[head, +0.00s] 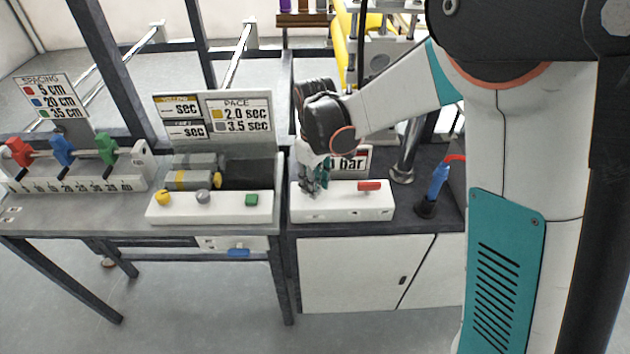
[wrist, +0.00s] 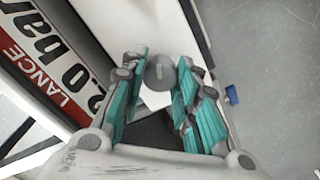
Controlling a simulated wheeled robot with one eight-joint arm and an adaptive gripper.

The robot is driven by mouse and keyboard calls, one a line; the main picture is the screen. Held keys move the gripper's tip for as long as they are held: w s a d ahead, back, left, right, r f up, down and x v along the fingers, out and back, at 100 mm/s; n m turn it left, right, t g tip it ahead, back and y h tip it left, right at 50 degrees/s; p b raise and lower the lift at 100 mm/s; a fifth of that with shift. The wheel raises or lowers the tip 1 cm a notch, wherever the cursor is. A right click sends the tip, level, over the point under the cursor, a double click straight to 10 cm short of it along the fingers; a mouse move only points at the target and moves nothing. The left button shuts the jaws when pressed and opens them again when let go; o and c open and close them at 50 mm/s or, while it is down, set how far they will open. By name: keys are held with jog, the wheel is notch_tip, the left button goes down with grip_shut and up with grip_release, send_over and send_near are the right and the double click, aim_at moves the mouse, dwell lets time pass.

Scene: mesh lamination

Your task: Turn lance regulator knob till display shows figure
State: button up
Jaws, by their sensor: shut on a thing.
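My gripper (head: 314,184) points down at the left part of the white control box (head: 345,211) on the dark bench. In the wrist view its teal-padded fingers (wrist: 161,80) are shut on the round grey lance regulator knob (wrist: 160,70), one finger on each side. The knob is hidden behind the fingers in the head view. The display (head: 352,162) stands behind the box, partly covered by my gripper.
A blue lance with a red top (head: 438,185) stands farther right.

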jog(key=shift+n, duration=1.1)
jog(key=o, duration=1)
jog(key=shift+o, duration=0.2)
notch_tip(320, 180, up, 12)
